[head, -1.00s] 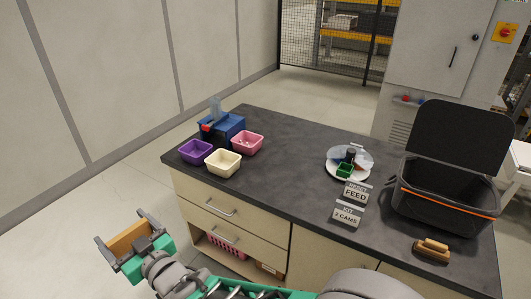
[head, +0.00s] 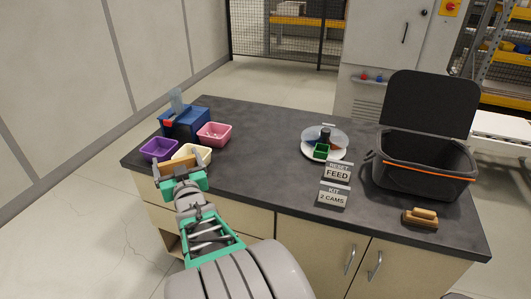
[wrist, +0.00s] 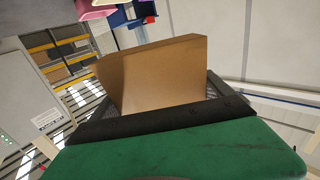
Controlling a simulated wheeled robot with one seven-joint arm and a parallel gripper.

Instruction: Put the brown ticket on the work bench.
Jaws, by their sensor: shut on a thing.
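The brown ticket (wrist: 165,78) is a flat brown piece held between the fingers of my gripper (head: 178,168). In the head view the ticket (head: 180,163) shows as a narrow brown strip between the fingertips. My gripper is shut on it at the near left edge of the work bench (head: 262,170), in front of the cream bin. I cannot tell whether the ticket touches the bench or the bin. The bench has a dark grey top and pale drawers and doors.
A purple bin (head: 158,149), a cream bin (head: 198,152), a pink bin (head: 214,134) and a blue box (head: 186,123) crowd the left end. A plate (head: 335,151), two signs (head: 337,172), a brush (head: 421,218) and an open black case (head: 420,170) stand right. The middle top is clear.

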